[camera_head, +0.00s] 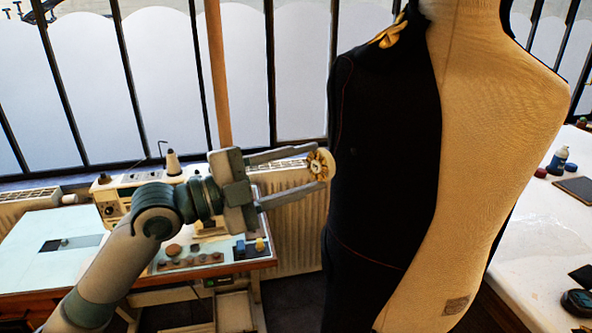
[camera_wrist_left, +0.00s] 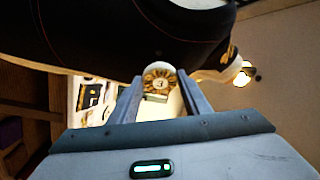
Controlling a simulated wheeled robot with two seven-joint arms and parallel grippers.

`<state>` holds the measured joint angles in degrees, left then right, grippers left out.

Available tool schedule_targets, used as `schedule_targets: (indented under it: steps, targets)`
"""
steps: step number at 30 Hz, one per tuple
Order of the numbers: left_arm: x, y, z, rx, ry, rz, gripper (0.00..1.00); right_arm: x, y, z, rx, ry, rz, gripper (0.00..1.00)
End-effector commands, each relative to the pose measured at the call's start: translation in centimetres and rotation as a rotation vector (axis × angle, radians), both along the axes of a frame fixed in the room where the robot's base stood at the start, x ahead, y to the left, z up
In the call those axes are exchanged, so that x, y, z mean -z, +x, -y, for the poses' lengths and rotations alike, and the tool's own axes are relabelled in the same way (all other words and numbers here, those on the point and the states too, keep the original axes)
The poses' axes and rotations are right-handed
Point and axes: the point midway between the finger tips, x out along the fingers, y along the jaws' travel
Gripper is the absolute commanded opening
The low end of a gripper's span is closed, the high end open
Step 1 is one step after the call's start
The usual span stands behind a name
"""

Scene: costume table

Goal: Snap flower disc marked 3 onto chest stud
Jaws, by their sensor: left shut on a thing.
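My left gripper (camera_head: 325,167) is shut on a small round flower disc (camera_head: 317,166) with gold petals and a pale centre. The disc also shows between the fingers in the left wrist view (camera_wrist_left: 159,82); its mark is too small to read surely. A mannequin (camera_head: 490,120) wears a dark jacket half (camera_head: 385,160) with thin red seams and a gold ornament (camera_head: 390,33) at the shoulder. The disc is just left of the jacket's chest edge; I cannot tell whether it touches. My right gripper is not in view.
A sewing machine (camera_head: 125,195) stands on a table at the left, with several small discs and spools at its front. A white table (camera_head: 540,240) with bottles and a dark pad lies at the right. A radiator and barred windows are behind.

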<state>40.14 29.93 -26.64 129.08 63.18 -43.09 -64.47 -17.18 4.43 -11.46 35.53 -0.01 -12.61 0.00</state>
Motion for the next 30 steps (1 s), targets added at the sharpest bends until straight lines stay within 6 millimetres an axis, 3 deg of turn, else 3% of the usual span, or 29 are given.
schedule_targets:
  steps: [12, 18, 30]
  targets:
    - [0.1, 2.4, 2.6, 0.001, -0.002, -0.002, 0.23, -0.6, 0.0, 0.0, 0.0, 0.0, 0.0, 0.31]
    - [0.3, 3.5, 3.7, 0.001, 0.001, 0.001, 0.23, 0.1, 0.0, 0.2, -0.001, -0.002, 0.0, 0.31]
    - [0.2, 4.6, 4.8, 0.001, 0.001, 0.0, 0.23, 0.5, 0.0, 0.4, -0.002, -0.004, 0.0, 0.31]
